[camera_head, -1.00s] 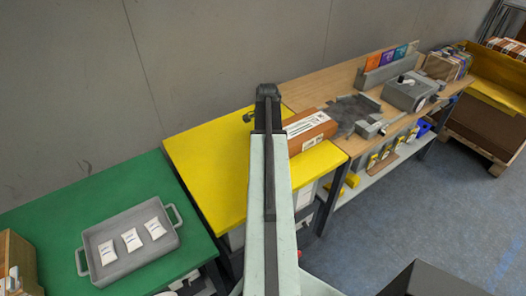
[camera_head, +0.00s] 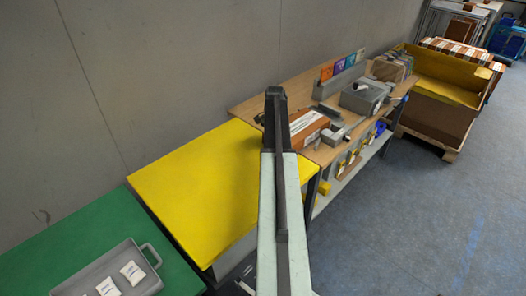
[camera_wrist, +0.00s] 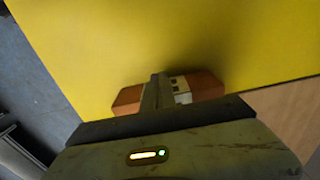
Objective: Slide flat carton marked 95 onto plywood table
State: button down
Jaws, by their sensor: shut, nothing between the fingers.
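The flat carton is brown-orange with a white label (camera_head: 309,128); I cannot read its number. In the head view it lies on the left end of the plywood table (camera_head: 245,105), at the seam with the yellow table (camera_head: 195,180). My arm hides its left part. In the wrist view the carton (camera_wrist: 207,84) shows on both sides of my fingers, with yellow beyond and plywood at the lower right. My gripper (camera_wrist: 158,85) is shut and empty, its fingers against or just in front of the carton. I cannot tell whether they touch.
On the plywood table, a grey device (camera_head: 365,97) and a rack of coloured cards (camera_head: 342,72) stand right of the carton. A green table (camera_head: 65,250) with a grey tray (camera_head: 75,287) is at the left. The yellow top is bare.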

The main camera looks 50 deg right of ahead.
aim_at(292, 130)
jog(key=d, duration=0.8)
jog(key=s+d, duration=0.1)
jog(key=d, duration=0.3)
jog(key=shift+d, duration=0.25)
jog(key=shift+s, duration=0.1)
jog(key=shift+a, duration=0.5)
jog(key=a, duration=0.3)
jog(key=shift+w, duration=0.2)
notch_tip(292, 130, up, 10)
jog(key=p, duration=1)
jog(key=shift+r, duration=0.1)
